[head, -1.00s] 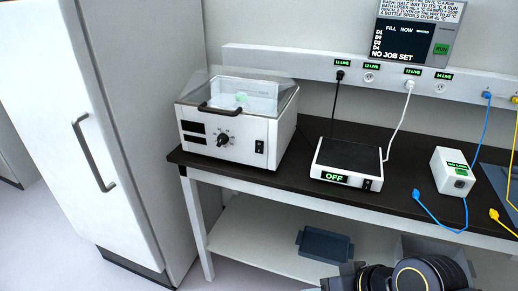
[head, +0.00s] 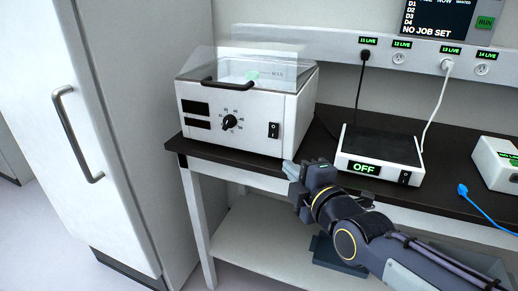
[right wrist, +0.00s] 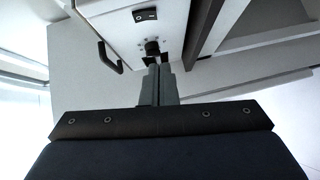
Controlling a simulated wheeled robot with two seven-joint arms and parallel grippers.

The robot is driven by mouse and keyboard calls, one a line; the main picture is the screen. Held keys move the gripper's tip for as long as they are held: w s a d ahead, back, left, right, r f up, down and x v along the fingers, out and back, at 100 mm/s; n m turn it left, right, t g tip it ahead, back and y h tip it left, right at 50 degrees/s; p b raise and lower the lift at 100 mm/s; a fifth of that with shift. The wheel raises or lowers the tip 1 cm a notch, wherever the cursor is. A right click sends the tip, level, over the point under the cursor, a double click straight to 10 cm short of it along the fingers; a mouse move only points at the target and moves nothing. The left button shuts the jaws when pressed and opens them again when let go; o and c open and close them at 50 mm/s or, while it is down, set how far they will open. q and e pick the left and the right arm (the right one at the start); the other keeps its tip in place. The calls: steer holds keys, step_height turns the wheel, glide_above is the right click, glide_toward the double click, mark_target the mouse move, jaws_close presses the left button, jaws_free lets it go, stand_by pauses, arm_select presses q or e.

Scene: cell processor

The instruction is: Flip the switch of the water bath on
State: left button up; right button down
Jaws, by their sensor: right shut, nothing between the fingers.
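The water bath (head: 250,135) is a white box with a clear lid on the left end of the bench. Its black rocker switch (head: 274,130) is on the right of the front panel, and the dial (head: 229,122) is left of it. Both displays are dark. My right gripper (head: 291,169) is shut and empty, in front of the bench edge, below and slightly right of the switch, apart from it. In the right wrist view the switch (right wrist: 145,15) lies beyond the shut fingers (right wrist: 158,70), near the top. I cannot tell which side of the rocker is pressed. My left gripper is out of view.
A black-topped device (head: 380,150) reading OFF stands right of the bath, close to my right arm. A handle (head: 227,84) sticks out from the bath front. A white cabinet (head: 120,150) stands at the left. A socket rail (head: 330,45) runs along the wall.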

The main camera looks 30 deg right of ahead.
steer(key=shift+w+r, duration=0.2)
glide_toward(268, 136)
steer(key=w+a, duration=0.2)
steer(key=a, duration=0.1)
steer(key=shift+w+d+f+b, duration=0.15)
steer(key=shift+w+d+b, duration=0.05)
steer(key=shift+w+d, duration=0.7)
steer(key=shift+w+d+f+b, duration=0.1)
steer(key=shift+w+d+b, duration=0.05)
steer(key=shift+w+d, duration=0.75)
